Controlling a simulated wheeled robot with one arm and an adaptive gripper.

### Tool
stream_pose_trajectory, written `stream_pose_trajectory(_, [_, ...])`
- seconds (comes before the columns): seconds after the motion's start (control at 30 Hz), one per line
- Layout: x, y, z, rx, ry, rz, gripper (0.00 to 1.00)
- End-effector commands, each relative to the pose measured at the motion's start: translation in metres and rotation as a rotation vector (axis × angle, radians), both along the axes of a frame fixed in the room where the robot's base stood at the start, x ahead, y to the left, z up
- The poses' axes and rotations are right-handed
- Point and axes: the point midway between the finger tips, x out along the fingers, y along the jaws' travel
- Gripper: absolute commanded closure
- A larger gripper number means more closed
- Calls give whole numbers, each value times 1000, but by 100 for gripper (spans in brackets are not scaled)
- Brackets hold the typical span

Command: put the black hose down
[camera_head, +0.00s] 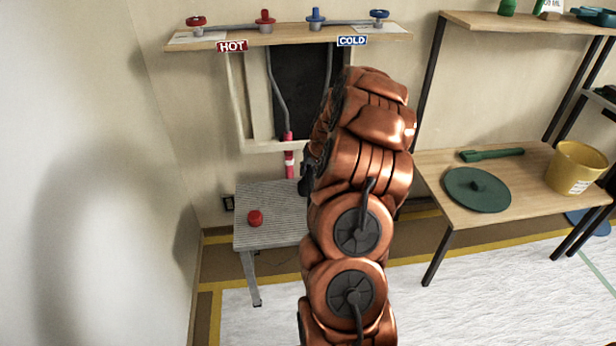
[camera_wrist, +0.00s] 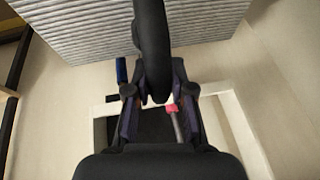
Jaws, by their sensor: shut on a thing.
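The black hose (camera_wrist: 152,45) rises as a thick dark curve in the wrist view, between the fingers of my gripper (camera_wrist: 158,95). My gripper is shut on it. The hose overlaps the striped grey surface of a small table (camera_wrist: 80,30) in that view; I cannot tell whether they touch. In the head view my copper arm hides the hose and most of the gripper, leaving only a dark part beside the right side of the small table (camera_head: 265,195).
A red knob-like object (camera_head: 255,218) sits on the small table. Grey pipes with a red-pink fitting (camera_head: 289,140) hang below the valve shelf (camera_head: 270,38). At right, a wooden table (camera_head: 435,165) holds a green disc (camera_head: 477,190) and yellow bucket (camera_head: 575,168).

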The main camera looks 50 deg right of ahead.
Motion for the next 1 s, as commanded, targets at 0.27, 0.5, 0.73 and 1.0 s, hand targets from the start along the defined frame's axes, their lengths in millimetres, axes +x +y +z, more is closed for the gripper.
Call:
stream_pose_trajectory(0.27, [8, -4, -4, -2, -2, -1, 100])
stream_pose_trajectory(0.5, [7, -4, -34, -1, 0, -1, 100])
stream_pose_trajectory(0.73, [7, -4, -35, -4, -2, -1, 100])
stream_pose_trajectory(1.0, [7, -4, -36, -4, -1, 0, 63])
